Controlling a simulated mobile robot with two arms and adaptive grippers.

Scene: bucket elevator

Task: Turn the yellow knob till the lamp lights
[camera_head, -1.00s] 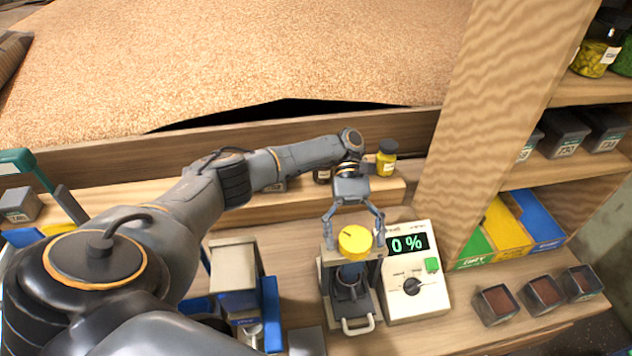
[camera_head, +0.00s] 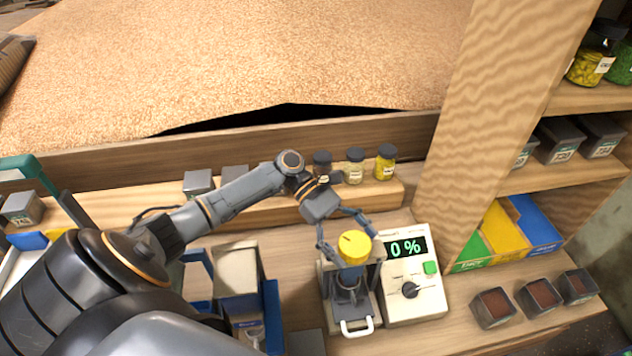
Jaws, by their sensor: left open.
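The yellow knob (camera_head: 354,246) is a round cap on top of a small grey device (camera_head: 349,292) on the bench. My left gripper (camera_head: 349,241) is open, with its fingers on either side of the knob; whether they touch it I cannot tell. A white control box (camera_head: 414,290) stands right beside the device. My right gripper is not in view.
Several small jars (camera_head: 355,166) stand on a ledge behind the gripper. Blue and grey equipment (camera_head: 237,270) stands left of the device. Three open boxes of brown material (camera_head: 540,295) sit at the right. A wooden post (camera_head: 475,130) rises behind the control box.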

